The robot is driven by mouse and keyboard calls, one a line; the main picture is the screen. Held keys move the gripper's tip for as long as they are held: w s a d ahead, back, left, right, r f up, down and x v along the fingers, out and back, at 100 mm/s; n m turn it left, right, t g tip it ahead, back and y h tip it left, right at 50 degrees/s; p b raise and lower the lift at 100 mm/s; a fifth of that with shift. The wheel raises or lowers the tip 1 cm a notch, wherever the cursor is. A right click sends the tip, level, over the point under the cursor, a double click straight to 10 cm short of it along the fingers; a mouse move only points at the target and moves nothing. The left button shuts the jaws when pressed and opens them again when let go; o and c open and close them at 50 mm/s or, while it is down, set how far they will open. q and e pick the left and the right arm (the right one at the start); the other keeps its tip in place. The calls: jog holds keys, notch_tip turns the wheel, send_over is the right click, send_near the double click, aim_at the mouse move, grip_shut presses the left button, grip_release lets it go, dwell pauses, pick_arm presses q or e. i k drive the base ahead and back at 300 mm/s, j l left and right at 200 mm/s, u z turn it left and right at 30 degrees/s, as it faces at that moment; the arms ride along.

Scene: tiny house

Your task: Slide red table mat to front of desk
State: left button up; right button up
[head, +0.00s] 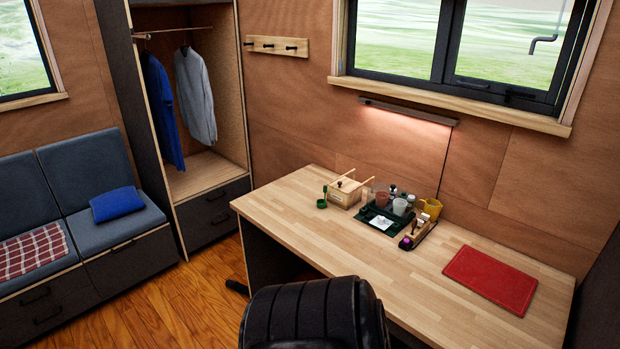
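The red table mat (490,280) lies flat on the right part of the wooden desk (320,225), set in from the desk's front and right edges. Nothing rests on the mat. Neither of my grippers shows in the head view, so nothing of mine is seen touching the mat.
A black chair (315,315) stands against the desk's front, left of the mat. A dark tray (373,223) with cups, a wooden box (345,192), a yellow mug (431,208) and a small wooden holder (418,232) sit at the back. Bare desk lies around the mat.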

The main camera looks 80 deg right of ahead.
aim_at(512, 289)
jog(key=l+z, duration=0.1)
jog(key=z, duration=3.85)
